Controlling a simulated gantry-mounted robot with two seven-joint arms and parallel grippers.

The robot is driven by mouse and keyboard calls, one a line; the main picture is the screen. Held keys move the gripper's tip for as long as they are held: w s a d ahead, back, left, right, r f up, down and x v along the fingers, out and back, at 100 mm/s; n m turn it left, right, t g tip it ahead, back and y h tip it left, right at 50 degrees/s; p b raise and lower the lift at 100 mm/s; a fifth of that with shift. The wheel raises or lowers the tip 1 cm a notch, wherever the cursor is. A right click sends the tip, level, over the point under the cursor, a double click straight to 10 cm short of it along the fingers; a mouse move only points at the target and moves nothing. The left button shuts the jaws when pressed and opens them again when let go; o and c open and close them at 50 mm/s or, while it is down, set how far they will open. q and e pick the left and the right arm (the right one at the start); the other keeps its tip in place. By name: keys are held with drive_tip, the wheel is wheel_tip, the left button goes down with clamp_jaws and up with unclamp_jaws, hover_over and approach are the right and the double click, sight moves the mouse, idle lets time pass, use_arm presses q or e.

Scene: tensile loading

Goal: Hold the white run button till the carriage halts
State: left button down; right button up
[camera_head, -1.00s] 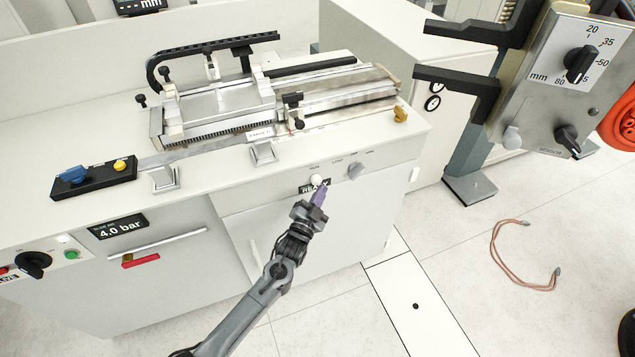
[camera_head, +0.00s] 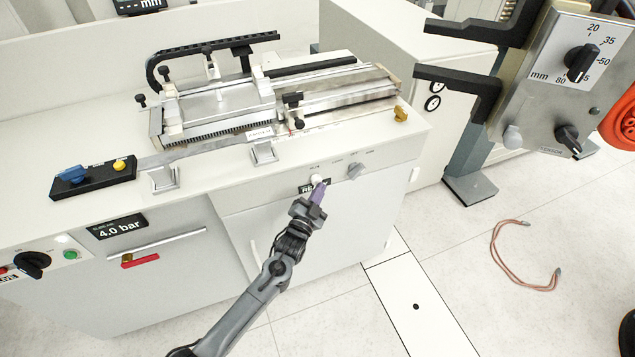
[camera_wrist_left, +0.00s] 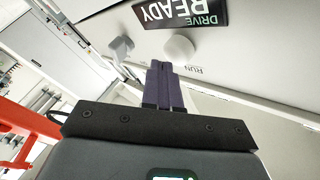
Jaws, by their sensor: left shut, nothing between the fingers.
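The white run button (camera_head: 317,179) is on the front panel of the bench, above the small black READY display (camera_head: 306,189). In the left wrist view the round button (camera_wrist_left: 180,48) shows beside the DRIVE READY display (camera_wrist_left: 180,12) and the RUN label. My left gripper (camera_head: 319,189) is shut and empty, its purple fingers pointing at the button. In the left wrist view its fingertips (camera_wrist_left: 162,68) lie just by the button's edge; whether they touch it I cannot tell. The carriage (camera_head: 220,101) sits on the rails on the bench top. My right gripper is not in view.
A grey knob (camera_head: 356,171) sits right of the button. A blue-and-yellow control box (camera_head: 94,177) is on the bench at left. A panel with dials (camera_head: 570,75) stands at right. A copper-coloured cable (camera_head: 497,255) lies on the otherwise open floor.

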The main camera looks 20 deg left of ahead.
use_arm(q)
drive_tip(key=shift+w+a, duration=0.35)
drive_tip(key=shift+w, duration=0.05)
idle(0.5)
drive_tip(key=shift+s+d, duration=0.1)
drive_tip(key=shift+s, duration=0.05)
idle(4.8)
drive_tip(key=shift+s+d+p, duration=0.4)
drive_tip(key=shift+s+d, duration=0.1)
drive_tip(key=shift+d, duration=0.05)
drive_tip(key=shift+s+d+p, duration=1.35)
drive_tip(key=shift+s+d, duration=0.4)
drive_tip(key=shift+s, duration=0.05)
